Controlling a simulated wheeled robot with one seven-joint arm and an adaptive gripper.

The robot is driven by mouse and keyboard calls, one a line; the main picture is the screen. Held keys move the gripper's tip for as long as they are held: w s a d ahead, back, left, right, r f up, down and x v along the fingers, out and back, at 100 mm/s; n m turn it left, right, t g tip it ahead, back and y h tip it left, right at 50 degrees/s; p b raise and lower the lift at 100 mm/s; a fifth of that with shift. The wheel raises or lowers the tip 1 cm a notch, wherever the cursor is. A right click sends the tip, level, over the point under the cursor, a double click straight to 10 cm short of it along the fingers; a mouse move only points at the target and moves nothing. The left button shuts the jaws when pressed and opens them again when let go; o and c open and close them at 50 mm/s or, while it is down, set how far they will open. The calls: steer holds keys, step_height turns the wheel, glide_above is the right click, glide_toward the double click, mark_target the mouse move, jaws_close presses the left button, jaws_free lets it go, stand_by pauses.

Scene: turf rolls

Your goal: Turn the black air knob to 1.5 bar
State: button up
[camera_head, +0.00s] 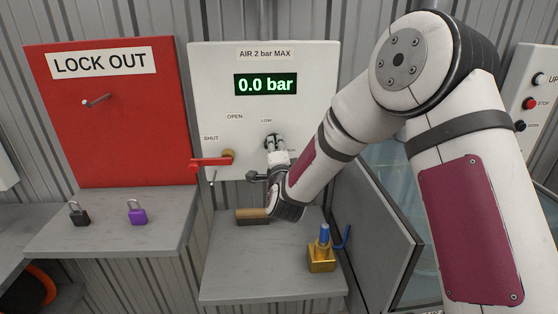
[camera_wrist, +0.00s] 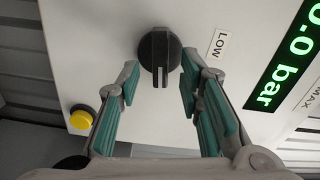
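The black air knob (camera_wrist: 158,48) is on the white panel (camera_head: 225,90), next to a LOW label. Its ridge lies along the vertical of the wrist picture. My gripper (camera_wrist: 160,78) is open, with one green-padded finger on each side of the knob's lower end. A gap shows between each finger and the knob, so neither seems to touch it. In the head view my gripper (camera_head: 273,143) is at the panel and hides most of the knob. The display (camera_head: 266,84) reads 0.0 bar.
A red valve handle (camera_head: 208,162) points left near the SHUT label. A yellow button (camera_wrist: 82,118) is beside the knob. A red lock-out board (camera_head: 110,130) stands left.

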steer(key=s, duration=1)
steer(key=shift+s+d, duration=0.25)
steer(key=shift+d, duration=0.15)
steer(key=s+d+r+n+g+y, duration=0.1)
steer(key=s+d+r+n+g, duration=0.55)
steer(key=s+n, duration=0.3)
steer(key=s+d+n+g+h, duration=0.1)
steer(key=s+d, duration=0.5)
steer(key=s, duration=0.6)
steer(key=s+d+n+g+h, duration=0.1)
steer(key=s+d+n+g, duration=0.3)
steer(key=s, duration=0.9)
steer(key=shift+s+d+r+n+g, duration=0.2)
steer(key=shift+d+r+n+g, duration=0.2)
steer(key=shift+d+g, duration=0.6)
steer(key=shift+d+t, duration=0.2)
steer(key=shift+t, duration=0.05)
steer(key=shift+c, duration=0.5)
